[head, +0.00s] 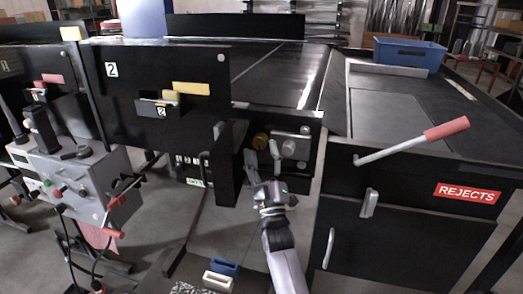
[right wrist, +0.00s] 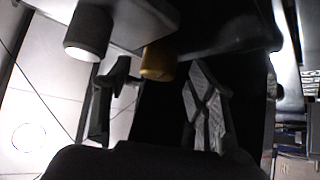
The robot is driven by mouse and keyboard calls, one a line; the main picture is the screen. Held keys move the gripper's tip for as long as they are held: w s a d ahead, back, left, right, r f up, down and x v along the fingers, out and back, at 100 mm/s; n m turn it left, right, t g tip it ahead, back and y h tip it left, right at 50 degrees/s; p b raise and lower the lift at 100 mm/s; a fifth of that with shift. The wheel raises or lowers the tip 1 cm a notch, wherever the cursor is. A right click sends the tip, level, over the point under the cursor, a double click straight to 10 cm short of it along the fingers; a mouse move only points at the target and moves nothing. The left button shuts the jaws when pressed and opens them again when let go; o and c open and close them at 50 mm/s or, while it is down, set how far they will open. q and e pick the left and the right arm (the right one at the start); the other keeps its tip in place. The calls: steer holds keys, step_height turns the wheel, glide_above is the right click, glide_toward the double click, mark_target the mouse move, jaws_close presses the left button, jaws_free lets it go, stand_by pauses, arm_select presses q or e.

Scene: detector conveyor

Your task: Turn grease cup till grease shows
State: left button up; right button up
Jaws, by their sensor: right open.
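The brass-coloured grease cup (head: 260,141) sits in the open recess under the conveyor's near end, left of a grey round fitting (head: 289,148). My right gripper (head: 262,160) is open just in front of and below the cup, its fingers pointing at it. In the right wrist view, the cup (right wrist: 158,62) shows between the two spread fingers (right wrist: 158,105), near their tips. I see no clear contact. The grey fitting (right wrist: 88,35) is to the left there. I cannot make out any grease. My left gripper is not in view.
An open black door (head: 228,165) stands close left of my right gripper. At right is the rejects cabinet (head: 400,220) with a red-handled lever (head: 445,129). A grey control box (head: 75,180) stands at left. Blue (head: 224,266) and white (head: 217,281) holders lie below.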

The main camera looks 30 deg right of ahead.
steer(key=v, duration=0.6)
steer(key=shift+s+f, duration=0.15)
steer(key=shift+s, duration=0.15)
steer(key=shift+a, duration=0.1)
